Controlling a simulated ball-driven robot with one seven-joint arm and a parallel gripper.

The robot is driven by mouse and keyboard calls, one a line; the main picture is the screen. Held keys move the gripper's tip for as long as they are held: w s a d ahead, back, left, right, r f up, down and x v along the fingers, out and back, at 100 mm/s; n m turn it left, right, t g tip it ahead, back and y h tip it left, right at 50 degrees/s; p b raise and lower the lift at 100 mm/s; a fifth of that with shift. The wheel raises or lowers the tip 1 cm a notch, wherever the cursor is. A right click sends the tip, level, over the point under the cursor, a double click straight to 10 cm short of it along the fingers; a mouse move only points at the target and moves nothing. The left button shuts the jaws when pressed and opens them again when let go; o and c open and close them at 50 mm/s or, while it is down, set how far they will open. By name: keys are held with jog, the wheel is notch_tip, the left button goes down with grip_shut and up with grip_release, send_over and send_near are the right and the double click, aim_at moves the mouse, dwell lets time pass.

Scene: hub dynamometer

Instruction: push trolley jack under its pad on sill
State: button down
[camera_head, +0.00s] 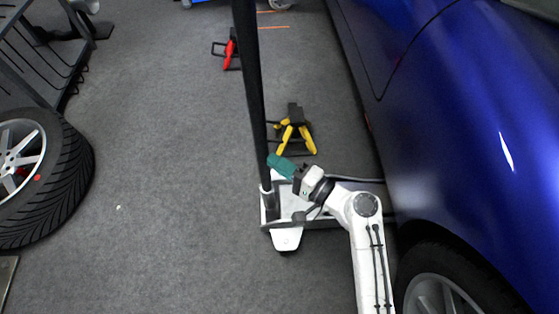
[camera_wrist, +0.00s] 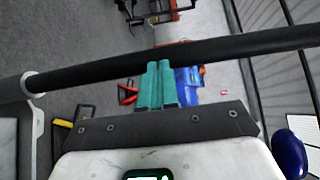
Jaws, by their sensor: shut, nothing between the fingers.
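The trolley jack (camera_head: 270,214) sits on the floor beside the blue car (camera_head: 465,110), with a grey-white frame and a long black handle (camera_head: 250,90) rising from it. Part of its frame shows at the left edge of the wrist view (camera_wrist: 8,145). My gripper (camera_head: 272,161) is above the jack, its teal fingers shut and empty beside the lower handle. In the wrist view the handle (camera_wrist: 240,46) crosses just beyond the fingertips; I cannot tell whether they touch.
A yellow and black stand (camera_head: 295,130) is on the floor just beyond the jack, and a red stand (camera_head: 230,54) is farther off. A loose wheel (camera_head: 70,165) and a dark rack (camera_head: 35,50) are at left. Grey floor between wheel and jack is clear.

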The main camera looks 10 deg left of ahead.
jog(key=p+v, duration=0.2)
jog(key=v, duration=0.8)
jog(key=shift+s+d+p, duration=0.15)
jog(key=shift+s+p, duration=0.05)
jog(key=shift+p, duration=0.2)
